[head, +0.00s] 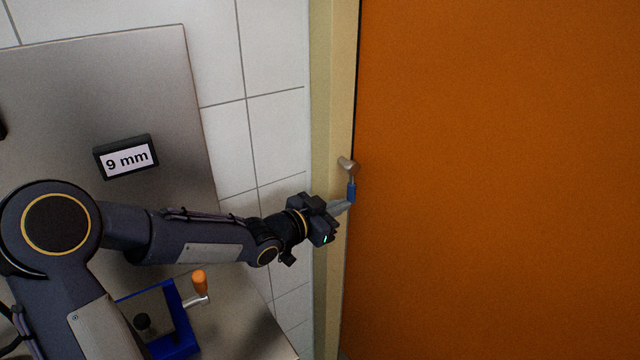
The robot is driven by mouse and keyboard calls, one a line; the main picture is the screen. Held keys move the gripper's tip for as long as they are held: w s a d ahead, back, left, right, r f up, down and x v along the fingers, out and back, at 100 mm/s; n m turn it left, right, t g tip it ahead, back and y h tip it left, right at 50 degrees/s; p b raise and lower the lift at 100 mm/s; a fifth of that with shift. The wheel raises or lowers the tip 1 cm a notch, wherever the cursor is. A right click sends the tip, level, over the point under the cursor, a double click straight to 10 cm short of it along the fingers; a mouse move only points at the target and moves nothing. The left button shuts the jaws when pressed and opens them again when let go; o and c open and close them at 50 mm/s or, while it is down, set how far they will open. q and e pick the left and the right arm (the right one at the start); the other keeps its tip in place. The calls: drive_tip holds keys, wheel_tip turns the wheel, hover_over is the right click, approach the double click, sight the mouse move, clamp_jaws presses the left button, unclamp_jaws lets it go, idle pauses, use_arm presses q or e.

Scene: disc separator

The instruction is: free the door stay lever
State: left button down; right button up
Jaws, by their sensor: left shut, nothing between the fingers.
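The door stay lever (349,172) is a small metal piece with a blue grip at its lower end, mounted at the edge of the cream door frame beside the orange door (500,180). The blue grip hangs down from the metal pivot. My left gripper (347,205) reaches in from the left, its fingers shut with nothing between them. Its fingertips are at the lower end of the blue grip; I cannot tell whether they touch it. My right gripper is out of view.
A steel panel with a "9 mm" display (126,157) is at the left. Below my left arm is a blue frame (181,322) with an orange-handled crank (199,283) on a metal surface. The cream door frame (331,90) runs upright by a white tiled wall. The space before the door is clear.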

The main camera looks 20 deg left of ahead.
sight(349, 188)
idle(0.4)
use_arm(q)
wheel_tip(349, 188, up, 4)
drive_tip(key=shift+f+p, duration=0.1)
drive_tip(key=shift+p, duration=0.45)
drive_tip(key=s+d+r+p, duration=0.3)
drive_tip(key=s+r, duration=0.6)
drive_tip(key=s, duration=0.4)
drive_tip(key=shift+s+d+p, duration=0.3)
drive_tip(key=shift+s+d, duration=0.05)
